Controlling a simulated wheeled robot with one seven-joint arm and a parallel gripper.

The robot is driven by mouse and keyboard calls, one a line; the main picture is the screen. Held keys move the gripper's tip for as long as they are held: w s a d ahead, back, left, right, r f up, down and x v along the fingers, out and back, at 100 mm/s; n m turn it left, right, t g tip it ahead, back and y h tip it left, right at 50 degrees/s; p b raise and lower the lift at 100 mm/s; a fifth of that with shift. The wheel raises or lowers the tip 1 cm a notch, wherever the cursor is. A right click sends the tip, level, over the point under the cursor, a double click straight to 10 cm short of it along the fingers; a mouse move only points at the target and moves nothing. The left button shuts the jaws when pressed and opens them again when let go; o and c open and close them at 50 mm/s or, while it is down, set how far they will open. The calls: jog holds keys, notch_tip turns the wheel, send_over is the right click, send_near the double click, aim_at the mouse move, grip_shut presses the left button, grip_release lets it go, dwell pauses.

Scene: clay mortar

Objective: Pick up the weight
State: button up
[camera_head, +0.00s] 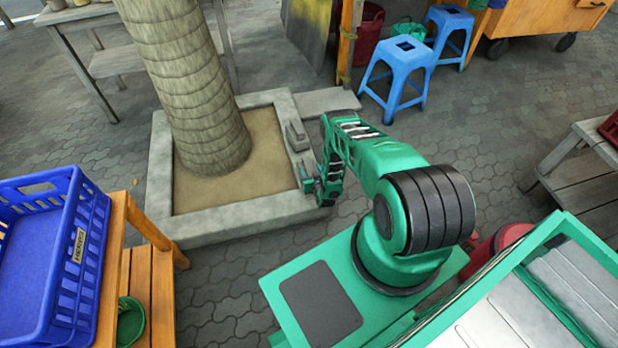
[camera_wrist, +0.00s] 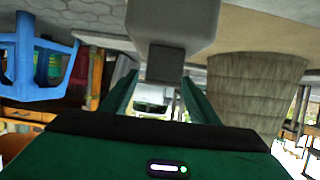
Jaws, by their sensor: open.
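The weight (camera_head: 296,137) is a grey block with a narrower part on it. It sits on the right-hand rim of the stone planter, beyond my gripper (camera_head: 312,178) in the head view. In the wrist view the weight (camera_wrist: 172,22) fills the top middle. Its narrower, darker part (camera_wrist: 165,62) reaches down toward the gap between the two green fingers of my gripper (camera_wrist: 160,82). The fingers are apart, with nothing clasped. I cannot tell whether they touch the weight.
The planter (camera_head: 240,215) holds sand and a thick tree trunk (camera_head: 190,80). Blue stools (camera_head: 402,62) stand beyond. A blue crate (camera_head: 60,250) on a wooden stand (camera_head: 150,285) is at left. Paving between is clear.

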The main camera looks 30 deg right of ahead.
jog(key=shift+w+d+f, duration=0.1)
jog(key=shift+w+f, duration=0.05)
jog(key=shift+w, duration=0.2)
grip_shut()
jog(key=shift+w+r, duration=0.2)
